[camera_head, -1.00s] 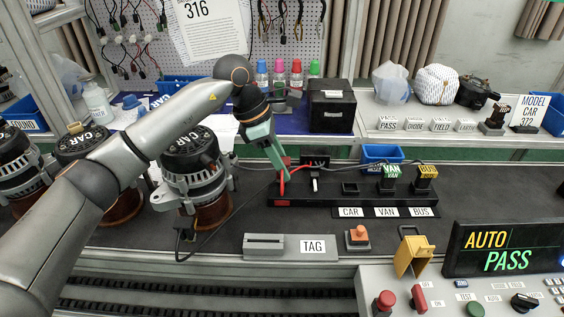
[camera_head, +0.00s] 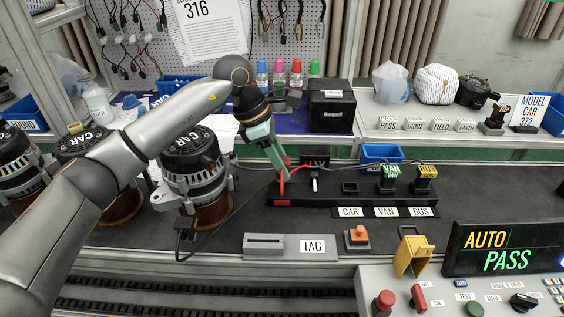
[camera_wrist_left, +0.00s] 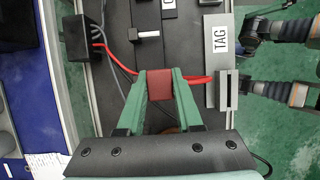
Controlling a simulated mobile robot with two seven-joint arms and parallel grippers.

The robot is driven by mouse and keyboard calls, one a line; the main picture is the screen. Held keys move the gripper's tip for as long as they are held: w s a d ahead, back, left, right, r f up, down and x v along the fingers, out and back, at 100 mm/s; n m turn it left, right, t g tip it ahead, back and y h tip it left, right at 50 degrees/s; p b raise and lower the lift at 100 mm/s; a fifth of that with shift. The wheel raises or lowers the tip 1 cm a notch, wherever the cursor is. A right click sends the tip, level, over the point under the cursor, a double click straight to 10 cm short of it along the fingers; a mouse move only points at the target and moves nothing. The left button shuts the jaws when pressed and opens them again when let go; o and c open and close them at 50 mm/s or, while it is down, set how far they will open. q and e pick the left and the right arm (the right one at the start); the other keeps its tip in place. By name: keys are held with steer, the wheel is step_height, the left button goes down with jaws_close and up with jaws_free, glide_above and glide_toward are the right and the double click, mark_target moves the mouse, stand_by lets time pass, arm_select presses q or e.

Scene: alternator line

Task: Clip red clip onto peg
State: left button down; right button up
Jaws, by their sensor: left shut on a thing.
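My left gripper (camera_head: 281,168) is shut on the red clip (camera_wrist_left: 159,84). In the left wrist view the clip sits between the two green fingers, with a red cable (camera_wrist_left: 199,79) running off to the side. In the head view the held clip (camera_head: 282,187) is just above the left end of the black test block (camera_head: 330,200). I cannot tell whether the clip touches anything there. No peg can be made out clearly; the fingers and clip may hide it. My right gripper is not in view.
An alternator (camera_head: 194,165) marked CAR stands left of the block. A white-tipped lever (camera_head: 314,185) rises close to the right of the clip. A grey TAG holder (camera_head: 290,246) and an orange button (camera_head: 357,235) lie in front. VAN and BUS plugs stand at the block's right.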

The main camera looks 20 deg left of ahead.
arm_select(q)
steer(key=shift+f+b, duration=0.9)
steer(key=shift+f, duration=0.5)
steer(key=c, duration=0.5)
jaws_free()
steer(key=shift+r, duration=0.1)
steer(key=p+v, duration=0.1)
steer(key=v, duration=1.1)
steer(key=shift+r, duration=0.2)
steer(key=shift+s+a, duration=0.1)
